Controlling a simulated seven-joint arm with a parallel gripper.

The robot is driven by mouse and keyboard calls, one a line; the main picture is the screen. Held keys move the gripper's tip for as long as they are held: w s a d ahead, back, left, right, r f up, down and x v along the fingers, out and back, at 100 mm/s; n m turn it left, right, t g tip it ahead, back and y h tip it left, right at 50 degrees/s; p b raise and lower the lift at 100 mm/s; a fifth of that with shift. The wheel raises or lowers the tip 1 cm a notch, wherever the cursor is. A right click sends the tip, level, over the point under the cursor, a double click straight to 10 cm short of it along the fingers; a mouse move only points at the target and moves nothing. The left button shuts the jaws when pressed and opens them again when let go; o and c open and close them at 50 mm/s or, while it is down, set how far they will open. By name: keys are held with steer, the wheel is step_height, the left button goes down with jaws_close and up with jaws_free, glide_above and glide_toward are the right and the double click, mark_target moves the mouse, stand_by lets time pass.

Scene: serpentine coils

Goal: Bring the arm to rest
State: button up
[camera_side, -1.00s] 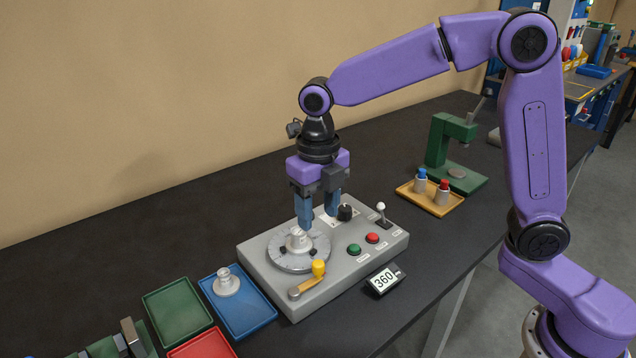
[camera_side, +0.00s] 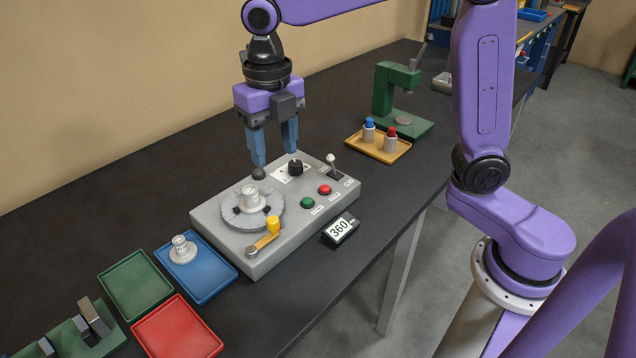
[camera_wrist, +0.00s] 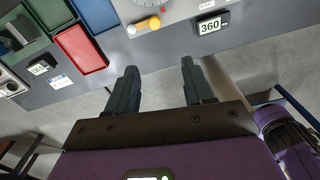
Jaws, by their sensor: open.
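My gripper (camera_side: 275,162) hangs pointing down above the back of the grey machine box (camera_side: 322,205) in the side view. Its two blue fingers are apart, with nothing seen between them. A dark round thing (camera_side: 258,174) shows at the left fingertip; I cannot tell whether they touch. In front of and below the fingers is a round grey dial plate (camera_side: 233,218) with a pale stepped part (camera_side: 251,196) on it. In the wrist view my open gripper (camera_wrist: 157,78) has empty floor between its fingers.
A crank with a yellow knob (camera_side: 272,224), green and red buttons (camera_side: 325,190), a lever (camera_side: 331,160) and a display reading 360 (camera_side: 341,229) surround the dial. Blue (camera_side: 205,290), green (camera_side: 135,288) and red (camera_side: 180,330) trays lie left. A green press (camera_side: 385,90) stands behind.

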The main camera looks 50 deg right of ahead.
steer(key=s+d+f+m, duration=0.3)
steer(key=s+d+m, duration=0.3)
steer(key=s+m, duration=0.4)
steer(key=s+d+f+m, duration=0.4)
steer(key=s+d+m, duration=0.3)
steer(key=s+m, duration=0.4)
steer(key=shift+s+f+m, duration=0.15)
steer(key=shift+s+m, duration=0.15)
steer(key=shift+s, duration=0.8)
